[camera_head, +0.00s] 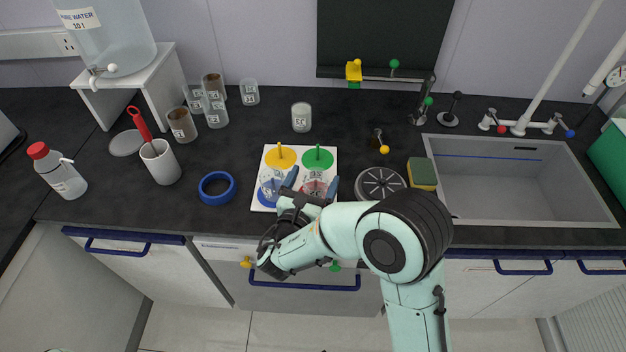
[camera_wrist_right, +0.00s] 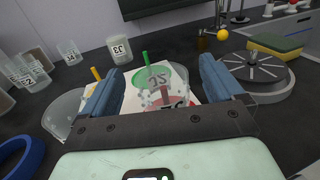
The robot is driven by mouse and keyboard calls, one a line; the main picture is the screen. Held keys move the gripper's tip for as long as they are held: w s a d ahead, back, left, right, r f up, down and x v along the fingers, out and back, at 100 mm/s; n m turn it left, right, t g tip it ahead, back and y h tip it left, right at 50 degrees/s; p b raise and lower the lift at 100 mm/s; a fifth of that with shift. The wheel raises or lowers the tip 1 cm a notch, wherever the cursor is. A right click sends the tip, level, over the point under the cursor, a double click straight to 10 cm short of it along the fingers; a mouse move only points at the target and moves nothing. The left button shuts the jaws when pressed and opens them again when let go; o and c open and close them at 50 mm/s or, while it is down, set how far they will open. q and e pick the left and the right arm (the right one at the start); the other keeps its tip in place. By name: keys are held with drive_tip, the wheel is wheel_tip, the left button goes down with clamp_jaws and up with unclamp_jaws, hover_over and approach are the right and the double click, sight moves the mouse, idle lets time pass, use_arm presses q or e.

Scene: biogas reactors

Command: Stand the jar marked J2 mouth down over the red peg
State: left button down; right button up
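A clear jar (camera_wrist_right: 160,92) stands on the red spot of the white board (camera_head: 327,152); it also shows in the head view (camera_head: 315,184). Its label appears upside down and reads like J2, so the jar looks mouth down. The red peg (camera_wrist_right: 164,94) shows through its wall, inside the jar. My right gripper (camera_wrist_right: 165,85) is open, with its blue fingers on either side of the jar and a gap at each side. It also shows in the head view (camera_head: 312,186), over the board's front edge. My left gripper is not in view.
Another clear jar (camera_head: 266,183) stands on the board's blue spot. The yellow spot (camera_head: 280,156) and green spot (camera_head: 318,157) hold bare pegs. A blue ring (camera_head: 217,188) lies left, a round grey holder (camera_head: 380,184) right. One jar (camera_head: 301,117) stands behind; several cluster back left.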

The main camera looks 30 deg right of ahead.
drive_tip(key=v, duration=1.3)
drive_tip(key=shift+s, duration=0.2)
drive_tip(key=shift+a, duration=0.1)
